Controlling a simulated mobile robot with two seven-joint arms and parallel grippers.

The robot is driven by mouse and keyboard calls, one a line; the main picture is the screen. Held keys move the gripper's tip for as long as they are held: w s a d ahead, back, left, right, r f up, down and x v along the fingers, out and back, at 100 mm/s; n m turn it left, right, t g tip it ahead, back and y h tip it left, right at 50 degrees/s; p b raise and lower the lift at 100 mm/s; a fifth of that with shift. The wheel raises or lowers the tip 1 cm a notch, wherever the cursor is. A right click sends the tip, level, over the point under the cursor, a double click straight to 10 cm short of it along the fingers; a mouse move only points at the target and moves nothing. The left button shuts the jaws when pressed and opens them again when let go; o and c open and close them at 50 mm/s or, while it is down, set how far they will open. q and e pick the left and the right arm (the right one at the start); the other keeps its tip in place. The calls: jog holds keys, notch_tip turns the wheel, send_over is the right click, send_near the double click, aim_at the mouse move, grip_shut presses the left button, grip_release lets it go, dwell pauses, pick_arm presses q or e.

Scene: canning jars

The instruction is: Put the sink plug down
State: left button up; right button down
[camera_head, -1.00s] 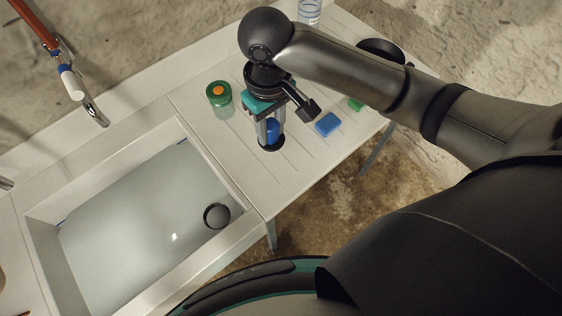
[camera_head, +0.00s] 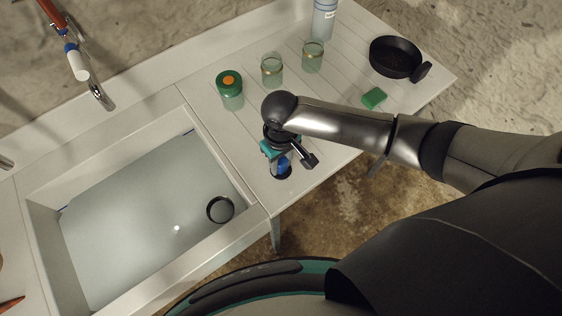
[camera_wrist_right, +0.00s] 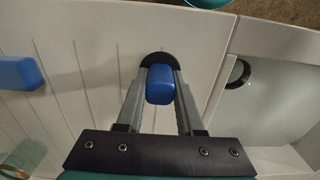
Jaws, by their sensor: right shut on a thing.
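The sink plug is a black disc with a blue grip (camera_head: 283,163). It is in my right gripper (camera_head: 281,166), over the front part of the ribbed drainboard, right of the sink. In the right wrist view the blue grip (camera_wrist_right: 160,84) sits between the two fingers, with the black disc (camera_wrist_right: 160,57) beyond it. The gripper is shut on the plug. The disc is low, close to the board; I cannot tell whether it touches. My left gripper is not in view.
The sink (camera_head: 140,225) holds water and a dark round drain (camera_head: 220,209). A blue block (camera_wrist_right: 18,73) shows in the wrist view.

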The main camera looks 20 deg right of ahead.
aim_at(280, 161)
jog(key=shift+f, duration=0.15)
jog(key=shift+f, duration=0.25)
jog(key=c, duration=0.5)
grip_release()
jog(key=shift+c, duration=0.2)
jog(key=shift+r, duration=0.15)
notch_tip(280, 161, up, 12)
jog(key=p, duration=0.2)
jog(key=shift+r, duration=0.25)
jog(key=shift+a, duration=0.1)
